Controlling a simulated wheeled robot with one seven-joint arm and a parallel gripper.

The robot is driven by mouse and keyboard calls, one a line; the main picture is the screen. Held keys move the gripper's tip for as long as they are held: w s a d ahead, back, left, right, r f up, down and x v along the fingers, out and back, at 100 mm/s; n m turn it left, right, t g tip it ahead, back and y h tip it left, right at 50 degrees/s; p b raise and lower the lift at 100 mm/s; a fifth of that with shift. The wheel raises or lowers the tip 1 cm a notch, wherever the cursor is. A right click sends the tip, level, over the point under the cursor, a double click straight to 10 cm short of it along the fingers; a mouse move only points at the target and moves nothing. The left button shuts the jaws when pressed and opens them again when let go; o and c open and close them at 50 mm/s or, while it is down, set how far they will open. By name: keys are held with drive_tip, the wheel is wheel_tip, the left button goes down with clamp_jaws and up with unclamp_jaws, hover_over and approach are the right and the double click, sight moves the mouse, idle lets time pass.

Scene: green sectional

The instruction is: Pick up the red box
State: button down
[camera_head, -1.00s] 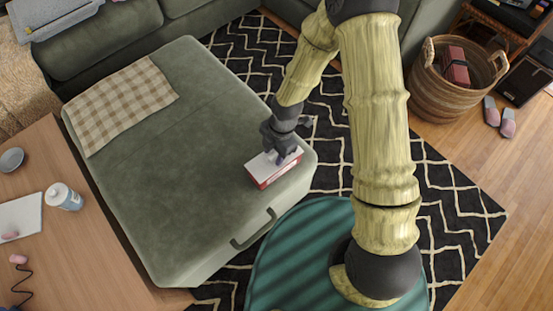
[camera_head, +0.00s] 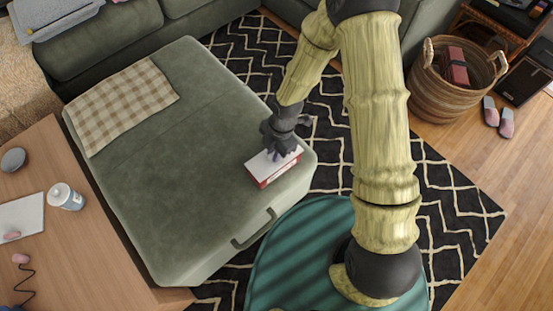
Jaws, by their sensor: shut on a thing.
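The red box (camera_head: 263,179) has a white top and red sides. It is at the right front corner of the green ottoman (camera_head: 190,190), by the ottoman's edge. My gripper (camera_head: 279,156) comes down on the box from above, and its dark fingers are shut on it. The fingertips are partly hidden by the gripper's own body and by the box. I cannot tell whether the box touches the ottoman or is just above it.
A checked cloth (camera_head: 125,103) lies on the ottoman's far left. A wooden table (camera_head: 75,250) with a cup (camera_head: 66,197) stands at the left. A wicker basket (camera_head: 440,88) with a red item is at the upper right. The ottoman's middle is clear.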

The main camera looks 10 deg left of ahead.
drive_tip(key=shift+r+p, duration=2.35)
drive_tip(key=shift+r, duration=0.3)
